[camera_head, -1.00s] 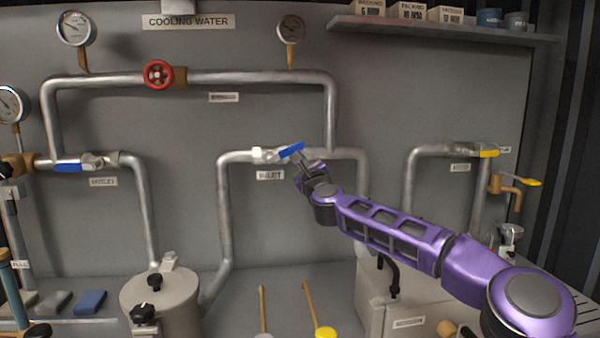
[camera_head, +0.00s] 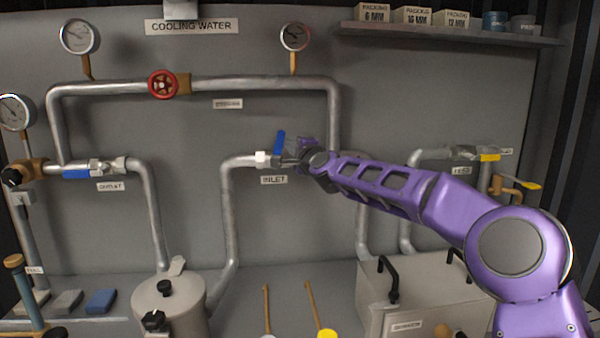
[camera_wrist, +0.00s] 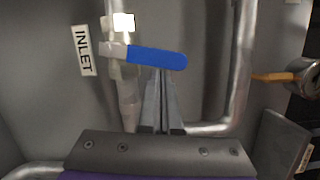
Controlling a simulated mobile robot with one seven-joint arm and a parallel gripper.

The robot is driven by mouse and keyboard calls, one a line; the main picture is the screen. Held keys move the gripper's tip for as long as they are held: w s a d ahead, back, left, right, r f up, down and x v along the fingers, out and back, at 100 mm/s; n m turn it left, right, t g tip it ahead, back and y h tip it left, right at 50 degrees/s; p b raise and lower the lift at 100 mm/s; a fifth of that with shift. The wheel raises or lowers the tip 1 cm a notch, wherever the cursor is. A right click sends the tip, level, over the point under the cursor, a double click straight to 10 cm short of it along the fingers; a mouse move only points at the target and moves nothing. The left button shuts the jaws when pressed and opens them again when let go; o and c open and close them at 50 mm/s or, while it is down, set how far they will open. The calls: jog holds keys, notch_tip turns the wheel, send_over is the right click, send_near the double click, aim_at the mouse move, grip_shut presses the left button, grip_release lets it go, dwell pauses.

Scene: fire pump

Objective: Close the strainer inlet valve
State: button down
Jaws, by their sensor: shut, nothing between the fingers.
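The inlet valve has a blue lever handle (camera_head: 280,143) and a pale body (camera_head: 262,159) on a horizontal pipe, above the INLET label (camera_head: 274,180). The handle stands nearly upright in the head view, crosswise to its pipe. In the wrist view the blue handle (camera_wrist: 158,58) also lies across the pipe, beside the INLET label (camera_wrist: 83,51). My gripper (camera_head: 284,160) is at the valve, just right of its body. In the wrist view its fingers (camera_wrist: 158,74) are together and empty, with their tips at the handle's edge; I cannot tell whether they touch.
The OUTLET valve's blue handle (camera_head: 77,174) lies along its pipe at left. A red handwheel (camera_head: 163,84) sits on the upper pipe. A strainer pot (camera_head: 188,312) and a grey box (camera_head: 425,285) stand below. A vertical pipe (camera_wrist: 241,70) runs close to my fingers.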

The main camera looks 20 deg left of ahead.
jog(key=shift+s+a+r+n+p, duration=0.3)
jog(key=shift+a+n+p, duration=0.2)
jog(key=shift+n+p, duration=0.35)
jog(key=shift+g, duration=0.3)
jog(key=s+d+b, duration=0.5)
jog(key=d, duration=0.5)
jog(key=shift+d+b, duration=0.25)
jog(key=shift+b, duration=0.05)
dwell(0.3)
